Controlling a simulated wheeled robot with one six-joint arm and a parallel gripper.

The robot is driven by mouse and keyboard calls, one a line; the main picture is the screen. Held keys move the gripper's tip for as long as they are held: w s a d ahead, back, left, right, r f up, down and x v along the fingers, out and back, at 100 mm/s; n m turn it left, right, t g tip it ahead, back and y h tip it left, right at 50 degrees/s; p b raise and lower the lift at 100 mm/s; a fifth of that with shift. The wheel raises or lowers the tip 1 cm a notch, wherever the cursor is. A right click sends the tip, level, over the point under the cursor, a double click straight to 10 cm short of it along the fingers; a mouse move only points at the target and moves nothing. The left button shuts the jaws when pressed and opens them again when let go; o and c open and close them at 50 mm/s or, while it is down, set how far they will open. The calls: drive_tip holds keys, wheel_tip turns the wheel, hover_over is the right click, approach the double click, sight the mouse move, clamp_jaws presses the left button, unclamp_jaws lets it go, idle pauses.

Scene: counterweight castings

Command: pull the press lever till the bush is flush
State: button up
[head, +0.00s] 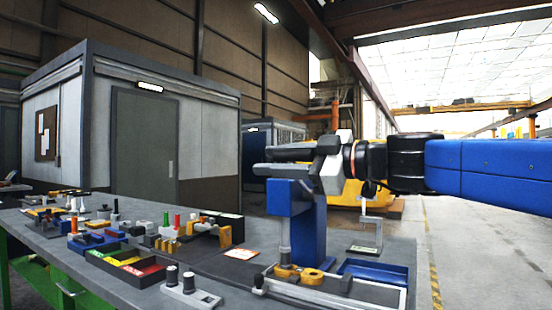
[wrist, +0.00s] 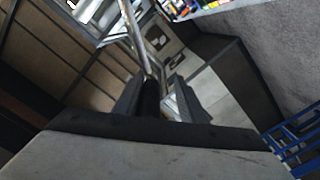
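The blue press (head: 306,225) stands on the bench, its grey ram (head: 284,236) pointing down over an orange casting (head: 311,276). A bush cannot be made out clearly under the ram. My gripper (head: 285,162) is level with the press top, its fingers pointing left. In the wrist view, a silver rod (wrist: 133,32), which looks like the press lever, runs down to a black grip (wrist: 151,96). The grip lies between my fingers, close to the left one, and a gap shows on the right. My gripper is open around it; the head view hides the lever.
Open floor (head: 480,260) lies to the right.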

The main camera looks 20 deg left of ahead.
drive_tip(key=shift+w+f, duration=0.1)
drive_tip(key=shift+f, duration=0.05)
drive_tip(key=shift+d, duration=0.5)
drive_tip(key=s+d, duration=0.1)
drive_tip(key=d, duration=1.5)
drive_tip(key=shift+s+d, duration=0.15)
drive_tip(key=shift+s, duration=0.1)
drive_tip(key=d+f+m+t+h, duration=0.1)
drive_tip(key=d+f+m+h, duration=0.25)
drive_tip(key=f, duration=0.45)
drive_tip(key=d+f+m+t+h, duration=0.1)
drive_tip(key=d+f+m+h, duration=0.1)
drive_tip(key=d+f+m, duration=0.45)
drive_tip(key=s+d+f+m+h, duration=0.3)
drive_tip(key=d+f+m+h, duration=0.1)
drive_tip(key=d+f, duration=0.5)
drive_tip(key=s+d+f+m+t+h, duration=0.1)
drive_tip(key=s+d+f+m+h, duration=0.3)
drive_tip(key=d+f, duration=0.5)
drive_tip(key=s+d+f+m+h, duration=0.4)
drive_tip(key=d+f, duration=0.5)
drive_tip(key=f, duration=0.7)
drive_tip(key=m, duration=0.2)
drive_tip(key=shift+s+m+t, duration=0.15)
drive_tip(key=shift+m+t, duration=0.15)
